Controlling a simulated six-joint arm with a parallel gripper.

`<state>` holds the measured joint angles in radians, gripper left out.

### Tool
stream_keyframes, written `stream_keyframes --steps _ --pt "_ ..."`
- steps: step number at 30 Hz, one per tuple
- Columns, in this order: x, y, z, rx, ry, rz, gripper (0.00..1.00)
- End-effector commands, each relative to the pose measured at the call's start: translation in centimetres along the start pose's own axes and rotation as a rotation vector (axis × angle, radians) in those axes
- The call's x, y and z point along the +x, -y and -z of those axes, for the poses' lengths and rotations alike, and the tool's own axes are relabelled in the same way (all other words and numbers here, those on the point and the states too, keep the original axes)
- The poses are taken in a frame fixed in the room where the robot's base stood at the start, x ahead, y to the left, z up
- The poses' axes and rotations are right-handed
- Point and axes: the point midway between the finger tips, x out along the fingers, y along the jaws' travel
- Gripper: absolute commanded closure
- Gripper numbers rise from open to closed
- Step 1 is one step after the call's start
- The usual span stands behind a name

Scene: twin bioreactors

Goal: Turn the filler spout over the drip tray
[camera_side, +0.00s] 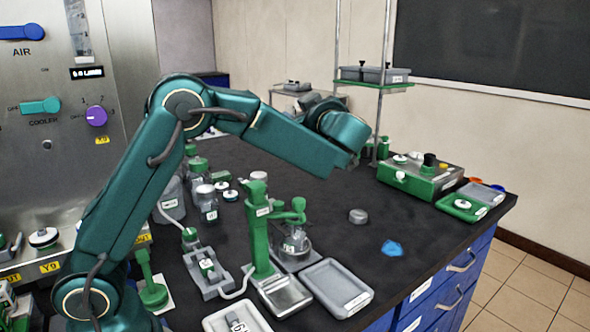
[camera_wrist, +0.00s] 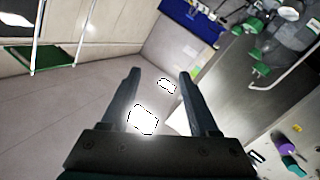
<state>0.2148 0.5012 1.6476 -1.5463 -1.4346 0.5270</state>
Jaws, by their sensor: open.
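A green filler column (camera_side: 259,240) stands near the front of the black bench in the side view. Its green spout arm (camera_side: 285,214) reaches right, over a glass vessel (camera_side: 293,243) on a grey base. A shallow grey tray (camera_side: 338,286) with a label lies to the front right, and a smaller metal tray (camera_side: 287,296) lies at the column's foot; I cannot tell which is the drip tray. My gripper (camera_wrist: 160,74) is open and empty in the wrist view, well away from the filler. In the side view my wrist is raised above and behind it, with the fingers hidden.
A grey disc (camera_side: 358,216) and a blue piece (camera_side: 392,248) lie right of the filler. A green control box (camera_side: 420,177) stands at the back right. Jars (camera_side: 207,199) and a grey fixture (camera_side: 208,271) crowd the left. Bench around the disc is clear.

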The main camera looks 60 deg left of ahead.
Motion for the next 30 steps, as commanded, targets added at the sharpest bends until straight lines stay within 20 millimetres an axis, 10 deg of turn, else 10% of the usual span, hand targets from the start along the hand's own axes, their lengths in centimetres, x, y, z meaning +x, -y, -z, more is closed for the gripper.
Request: stream_keyframes --steps 16,30 --pt "-3.2 -5.9 7.1 -0.131 0.144 -0.457 0.39" --pt "-9.0 -7.4 9.0 -0.074 0.276 -0.782 0.39"
